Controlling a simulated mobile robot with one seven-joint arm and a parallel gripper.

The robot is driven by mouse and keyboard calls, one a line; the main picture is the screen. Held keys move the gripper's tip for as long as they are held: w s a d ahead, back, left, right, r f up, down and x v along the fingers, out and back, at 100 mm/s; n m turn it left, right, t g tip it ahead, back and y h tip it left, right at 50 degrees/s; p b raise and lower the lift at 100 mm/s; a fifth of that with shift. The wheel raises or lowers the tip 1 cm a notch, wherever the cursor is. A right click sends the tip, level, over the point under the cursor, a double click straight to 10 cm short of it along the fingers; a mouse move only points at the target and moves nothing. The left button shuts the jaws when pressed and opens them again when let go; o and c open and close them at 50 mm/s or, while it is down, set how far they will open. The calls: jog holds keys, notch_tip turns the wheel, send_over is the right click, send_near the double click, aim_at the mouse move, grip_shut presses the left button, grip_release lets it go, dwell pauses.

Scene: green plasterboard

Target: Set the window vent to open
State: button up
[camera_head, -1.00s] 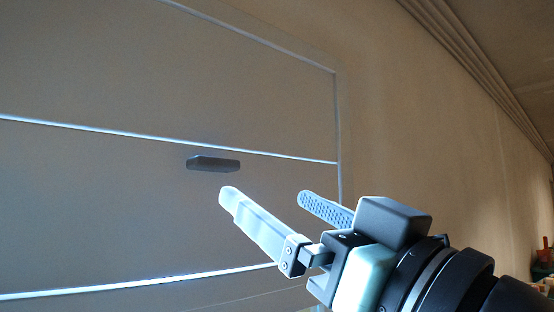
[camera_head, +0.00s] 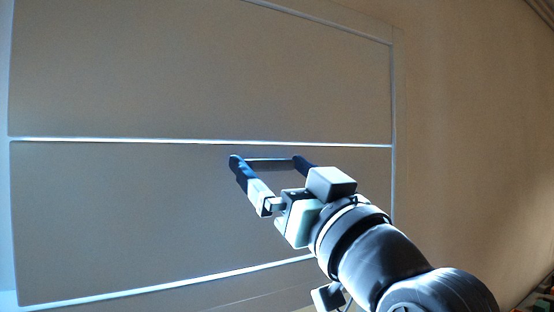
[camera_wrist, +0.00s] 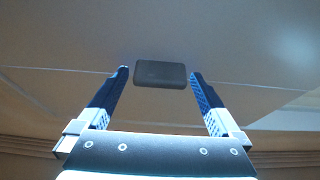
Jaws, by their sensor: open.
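The window vent shows as a flat grey-brown panel (camera_head: 120,215) below a pale horizontal bar. A short dark handle (camera_head: 270,165) sits on it near its top edge. The panel looks flush with its frame, though I cannot tell whether it is slightly ajar. My gripper (camera_head: 267,162) is open, with one finger near each end of the handle. In the wrist view the handle (camera_wrist: 160,74) lies between the two blue fingertips, with a small gap showing on each side. I cannot tell whether the fingers reach past its front face.
A second flat panel (camera_head: 200,75) lies above the bar (camera_head: 200,141). The frame's right upright (camera_head: 392,120) meets a plain tan wall (camera_head: 470,130). Space in front of the panels left of my arm looks clear. Small blurred items stand at the lower right corner.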

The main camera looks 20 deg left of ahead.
grip_shut()
dwell(0.5)
jog(key=shift+f, duration=0.1)
